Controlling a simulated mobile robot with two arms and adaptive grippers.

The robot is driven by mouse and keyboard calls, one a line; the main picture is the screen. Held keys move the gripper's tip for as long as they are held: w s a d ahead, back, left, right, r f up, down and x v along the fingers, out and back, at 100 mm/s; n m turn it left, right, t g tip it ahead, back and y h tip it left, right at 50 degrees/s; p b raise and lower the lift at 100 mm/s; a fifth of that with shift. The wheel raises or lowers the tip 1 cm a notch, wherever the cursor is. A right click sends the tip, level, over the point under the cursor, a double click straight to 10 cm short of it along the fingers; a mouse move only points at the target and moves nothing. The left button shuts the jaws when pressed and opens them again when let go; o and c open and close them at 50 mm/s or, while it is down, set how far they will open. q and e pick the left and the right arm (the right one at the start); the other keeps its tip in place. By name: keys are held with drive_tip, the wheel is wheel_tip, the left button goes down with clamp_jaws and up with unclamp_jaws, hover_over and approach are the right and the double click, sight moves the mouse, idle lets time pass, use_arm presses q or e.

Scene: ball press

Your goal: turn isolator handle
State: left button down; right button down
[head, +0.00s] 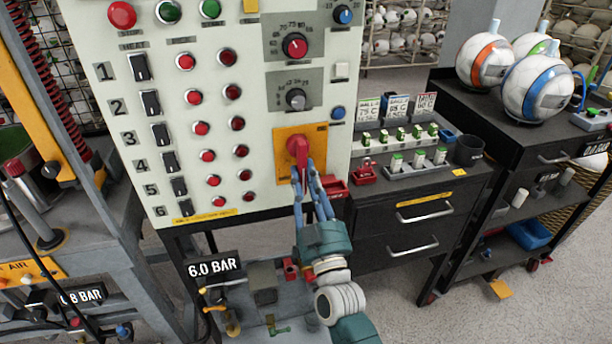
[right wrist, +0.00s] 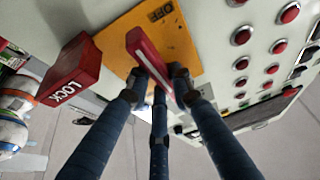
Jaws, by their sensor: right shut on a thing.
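The red isolator handle (head: 299,150) sits on a yellow-orange plate (head: 318,141) at the lower right of the control panel. In the head view it points downward. My right gripper (head: 306,183) comes up from below with its blue fingers around the handle's lower end. In the right wrist view the red handle (right wrist: 150,58) lies between the dark fingertips (right wrist: 160,85), and the gripper is shut on it. The fingers hide part of the handle's lower end. My left gripper is not in view.
A red lock box (right wrist: 72,75) juts out beside the plate, close to the fingers; it also shows in the head view (head: 334,187). The panel (head: 225,120) carries several red buttons and black switches. A black drawer cabinet (head: 420,225) stands to the right.

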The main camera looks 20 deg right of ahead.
drive_tip(key=c, duration=1.5)
unclamp_jaws()
drive_tip(key=v, duration=1.2)
drive_tip(key=shift+a+f, duration=0.1)
